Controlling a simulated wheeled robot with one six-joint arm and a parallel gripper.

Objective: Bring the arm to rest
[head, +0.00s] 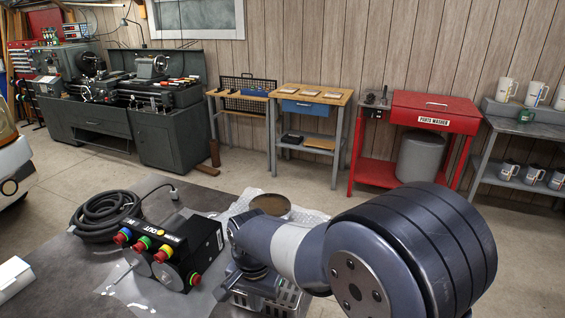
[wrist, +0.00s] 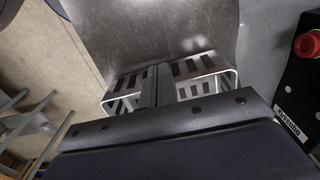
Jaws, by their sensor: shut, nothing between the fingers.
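My gripper (wrist: 156,88) shows in the wrist view, with its two dark fingers together and nothing held between them. A slotted bright metal piece (wrist: 203,88) shows on both sides of the fingers; I cannot tell whether they touch it. In the head view my arm (head: 300,250) reaches over the dark workbench (head: 50,260) from the right. Its wrist is bent down above a slotted metal piece (head: 262,300), and the fingertips cannot be made out there.
A black control box (head: 178,250) with coloured caps sits left of my arm, also in the wrist view (wrist: 300,90). A coiled black cable (head: 103,215) lies behind it. A round pan (head: 270,205) stands behind my wrist. Open floor separates the bench from the red parts washer (head: 435,110).

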